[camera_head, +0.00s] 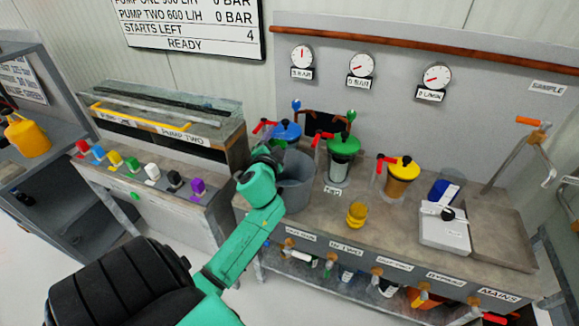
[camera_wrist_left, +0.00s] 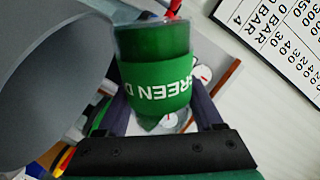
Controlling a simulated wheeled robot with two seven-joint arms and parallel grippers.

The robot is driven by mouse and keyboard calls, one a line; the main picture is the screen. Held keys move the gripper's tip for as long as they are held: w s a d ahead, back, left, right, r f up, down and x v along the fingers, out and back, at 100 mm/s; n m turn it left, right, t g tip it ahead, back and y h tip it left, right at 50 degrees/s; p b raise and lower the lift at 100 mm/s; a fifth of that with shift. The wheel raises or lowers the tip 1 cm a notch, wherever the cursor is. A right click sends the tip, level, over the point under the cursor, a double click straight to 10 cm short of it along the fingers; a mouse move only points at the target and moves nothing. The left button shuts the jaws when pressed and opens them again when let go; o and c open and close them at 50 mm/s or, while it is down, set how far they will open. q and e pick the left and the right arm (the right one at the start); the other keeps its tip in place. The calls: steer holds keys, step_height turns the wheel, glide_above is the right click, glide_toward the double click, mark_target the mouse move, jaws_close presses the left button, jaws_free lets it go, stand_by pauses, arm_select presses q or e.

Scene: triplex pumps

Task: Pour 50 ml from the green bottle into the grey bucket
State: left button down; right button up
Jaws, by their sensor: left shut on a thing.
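The green bottle (camera_wrist_left: 155,65), with a green band lettered in white, sits between the fingers of my left gripper (camera_wrist_left: 160,108) in the left wrist view. The gripper is shut on it. The grey bucket (camera_wrist_left: 45,65) is a large curved wall just left of the bottle there. In the head view the bucket (camera_head: 296,188) stands on the left end of the bench, and my left gripper (camera_head: 265,156) is at its upper left side. I cannot make out the bottle in the head view, nor any liquid leaving it. My right gripper is out of view.
Blue-lidded, green-lidded (camera_head: 342,150) and yellow-lidded (camera_head: 402,172) vessels stand along the bench, close right of and behind the bucket. A small yellow container (camera_head: 357,214) stands in front. A cabinet with coloured switches (camera_head: 150,173) is at left. Gauges (camera_head: 360,64) hang behind.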

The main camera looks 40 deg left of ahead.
arm_select(q)
steer(key=shift+s+r, duration=0.1)
steer(key=shift+s+d, duration=0.1)
steer(key=shift+s, duration=0.05)
steer(key=shift+w, duration=0.25)
steer(key=shift+s+m, duration=0.25)
steer(key=shift+m, duration=0.05)
steer(key=shift+w+f, duration=0.2)
steer(key=shift+s, duration=0.25)
steer(key=shift+w, duration=0.1)
